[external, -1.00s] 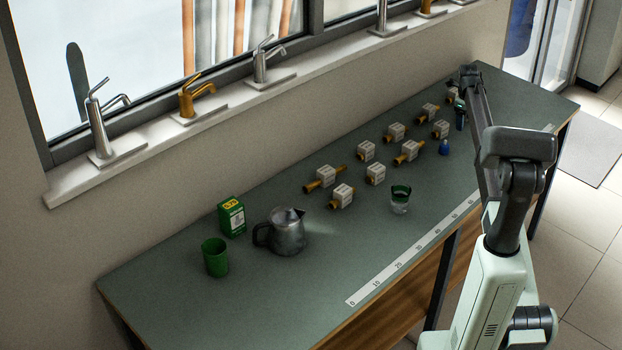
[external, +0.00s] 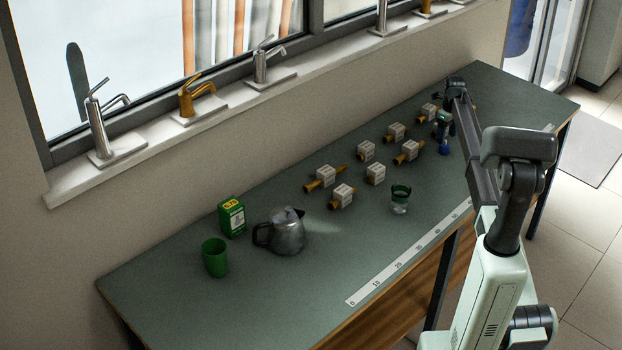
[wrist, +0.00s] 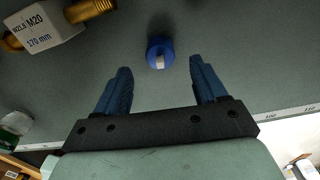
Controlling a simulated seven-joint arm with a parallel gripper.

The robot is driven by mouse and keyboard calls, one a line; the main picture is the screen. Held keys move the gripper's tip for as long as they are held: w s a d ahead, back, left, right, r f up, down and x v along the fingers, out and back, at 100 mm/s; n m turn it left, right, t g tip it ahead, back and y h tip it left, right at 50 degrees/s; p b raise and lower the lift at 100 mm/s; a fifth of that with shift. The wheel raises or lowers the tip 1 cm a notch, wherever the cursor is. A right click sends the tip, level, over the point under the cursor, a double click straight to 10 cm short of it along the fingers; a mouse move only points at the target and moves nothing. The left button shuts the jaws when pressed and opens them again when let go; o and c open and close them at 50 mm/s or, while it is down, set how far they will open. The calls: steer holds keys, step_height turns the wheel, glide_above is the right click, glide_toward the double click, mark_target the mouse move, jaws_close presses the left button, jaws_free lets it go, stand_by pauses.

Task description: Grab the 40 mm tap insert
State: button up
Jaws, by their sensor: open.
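Several brass tap inserts with white label blocks lie on the bench, such as one at the front (external: 342,195) and one further back (external: 408,152). Their labels are too small to read in the external view, so I cannot tell which is 40 mm. In the wrist view, one insert (wrist: 45,28) at upper left has a label that seems to read 170 mm. My gripper (wrist: 160,72) is open and empty, with blue fingers apart. A small blue object (wrist: 160,48) with a pale patch lies just beyond and between the fingertips. My gripper hides part of the bench's far end externally.
A glass with a green rim (external: 400,200), a metal jug (external: 287,232), a green cup (external: 215,257) and a green box (external: 232,216) stand on the bench. A ruler strip (external: 405,260) runs along the front edge.

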mark_target(445, 146)
steer(key=shift+w+a+f, duration=0.1)
steer(key=shift+f, duration=1.25)
steer(key=shift+w+f, duration=0.1)
steer(key=shift+f, duration=1.2)
steer(key=c, duration=1.1)
